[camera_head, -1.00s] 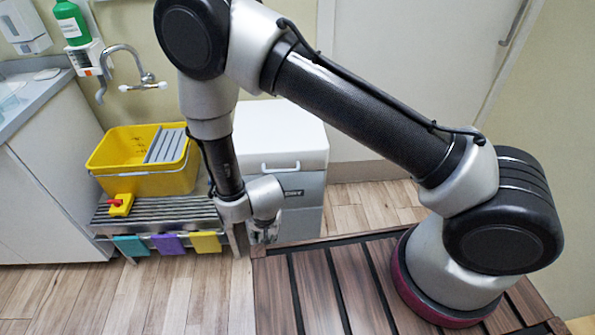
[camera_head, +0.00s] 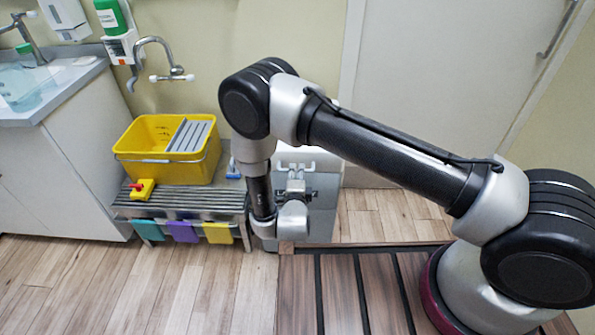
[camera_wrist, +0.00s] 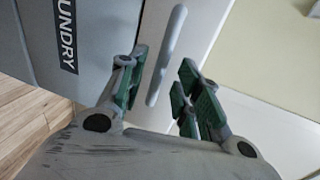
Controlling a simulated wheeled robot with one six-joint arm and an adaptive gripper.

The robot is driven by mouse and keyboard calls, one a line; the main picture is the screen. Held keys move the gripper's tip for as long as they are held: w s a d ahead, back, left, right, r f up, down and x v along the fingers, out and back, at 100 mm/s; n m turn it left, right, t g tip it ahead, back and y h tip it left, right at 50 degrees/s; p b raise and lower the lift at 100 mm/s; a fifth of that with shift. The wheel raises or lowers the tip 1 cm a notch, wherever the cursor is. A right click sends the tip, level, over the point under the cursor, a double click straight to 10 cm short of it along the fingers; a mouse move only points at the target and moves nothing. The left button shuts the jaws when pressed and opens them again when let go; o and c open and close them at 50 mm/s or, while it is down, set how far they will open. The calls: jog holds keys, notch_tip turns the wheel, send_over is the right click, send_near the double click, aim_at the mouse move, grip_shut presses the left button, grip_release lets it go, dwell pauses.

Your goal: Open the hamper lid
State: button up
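The laundry hamper (camera_head: 325,205) is a grey box with a white lid (camera_head: 329,162), standing behind my arm in the head view; the lid looks shut. In the wrist view its grey body (camera_wrist: 95,25) carries a partly cut-off label ending in "UNDRY", and the pale lid (camera_wrist: 205,22) has a bar handle (camera_wrist: 166,55). My gripper (camera_head: 292,176) is at the hamper's front, close to the handle. In the wrist view my gripper (camera_wrist: 163,80) is open, its green-padded fingers apart with the handle between and ahead of them. I cannot tell whether either finger touches it.
A yellow bucket (camera_head: 140,172) stands on a slatted bench (camera_head: 185,199) left of the hamper, with coloured cloths along its front. A wooden platform (camera_head: 345,290) lies in front. A sink counter (camera_head: 60,90) is at the far left. Wood floor (camera_head: 90,285) is clear at front left.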

aim_at(297, 171)
jog(key=shift+x, duration=1.55)
grip_shut()
